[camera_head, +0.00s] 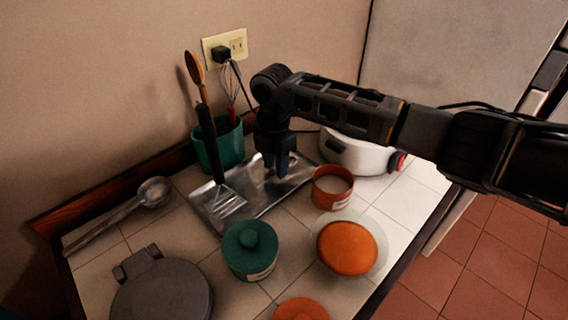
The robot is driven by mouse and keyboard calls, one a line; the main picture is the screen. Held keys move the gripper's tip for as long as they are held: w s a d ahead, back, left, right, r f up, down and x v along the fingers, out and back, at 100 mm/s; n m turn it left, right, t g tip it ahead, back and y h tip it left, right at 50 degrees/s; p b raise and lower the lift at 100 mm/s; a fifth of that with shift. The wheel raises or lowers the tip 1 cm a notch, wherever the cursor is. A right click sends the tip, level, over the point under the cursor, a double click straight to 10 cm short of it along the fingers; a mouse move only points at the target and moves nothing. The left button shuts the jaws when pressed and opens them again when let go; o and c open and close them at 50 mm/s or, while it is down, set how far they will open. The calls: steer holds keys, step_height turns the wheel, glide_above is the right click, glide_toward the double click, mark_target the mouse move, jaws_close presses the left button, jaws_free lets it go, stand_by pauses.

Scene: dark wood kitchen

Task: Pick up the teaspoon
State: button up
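My gripper (277,172) points down over the right part of a shiny metal tray (247,210) on the tiled counter. Its dark fingers are small in this view, and I cannot tell how far apart they are or whether anything is between them. I cannot clearly make out a teaspoon; the tray surface around the fingertips is partly hidden by them and by reflections. A larger metal ladle (154,192) lies on the counter at the left, apart from my gripper.
A spatula (213,150) slants onto the tray. Behind stands a green utensil pot (222,148) with a wooden spoon (194,68). A white cooker (360,155), reddish cup (331,188), green lidded jar (250,250), orange-topped bowl (346,248) and grey round appliance (160,292) crowd around.

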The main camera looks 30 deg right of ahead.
steer(key=shift+f, duration=0.3)
steer(key=shift+c, duration=0.4)
jaws_close()
